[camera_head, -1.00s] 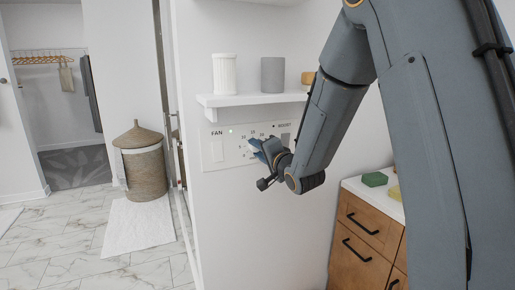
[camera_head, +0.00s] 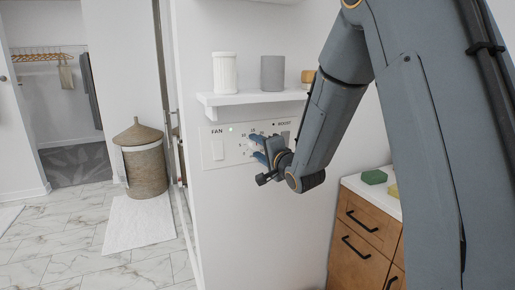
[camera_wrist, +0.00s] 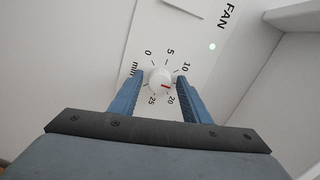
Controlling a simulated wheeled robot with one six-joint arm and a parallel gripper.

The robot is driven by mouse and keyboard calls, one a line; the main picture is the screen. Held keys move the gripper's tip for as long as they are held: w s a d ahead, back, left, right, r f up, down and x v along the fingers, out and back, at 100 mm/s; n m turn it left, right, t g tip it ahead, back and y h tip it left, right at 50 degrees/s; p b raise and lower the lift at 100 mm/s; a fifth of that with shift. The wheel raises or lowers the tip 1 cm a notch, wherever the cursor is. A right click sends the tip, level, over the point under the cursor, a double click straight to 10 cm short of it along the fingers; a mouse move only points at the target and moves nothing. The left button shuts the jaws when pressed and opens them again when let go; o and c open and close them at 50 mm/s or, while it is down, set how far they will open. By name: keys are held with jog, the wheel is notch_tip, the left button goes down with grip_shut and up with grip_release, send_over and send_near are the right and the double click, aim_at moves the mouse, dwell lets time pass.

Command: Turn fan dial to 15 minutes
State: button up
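The white round fan dial (camera_wrist: 158,75) is on a white wall panel (camera_head: 236,155) marked FAN. It has a red pointer mark. My gripper (camera_wrist: 160,80) is open, with one blue finger on each side of the dial and a visible gap on both sides. In the head view my gripper (camera_head: 256,149) is in front of the panel and covers part of the scale.
A small light (camera_head: 231,129) on the panel glows green. A white switch (camera_head: 217,151) is left of the scale. A shelf (camera_head: 250,104) with a white cup and a grey cup sticks out just above. A wooden cabinet (camera_head: 366,240) stands lower right.

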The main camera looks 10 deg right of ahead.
dwell(0.3)
jog(key=b+v, duration=0.1)
jog(key=v, duration=0.6)
jog(key=shift+s+b, duration=0.3)
jog(key=shift+s, duration=0.1)
jog(key=shift+d, duration=0.1)
jog(key=s+d+f+n+g+h, duration=0.3)
jog(key=s+f+g, duration=0.15)
jog(key=f, duration=0.25)
jog(key=s+d+f+n+g+h, duration=0.2)
jog(key=s+d+f+n+g, duration=0.1)
jog(key=s+f, duration=0.35)
jog(key=s+f+n+g, duration=0.3)
jog(key=s+g, duration=0.1)
jog(key=s, duration=0.5)
jog(key=s+f+n+g, duration=0.2)
jog(key=s+n+g, duration=0.1)
jog(key=s, duration=0.7)
jog(key=shift+s+a+f+g+h, duration=0.3)
jog(key=shift+a+f+g, duration=0.1)
jog(key=shift+g, duration=0.25)
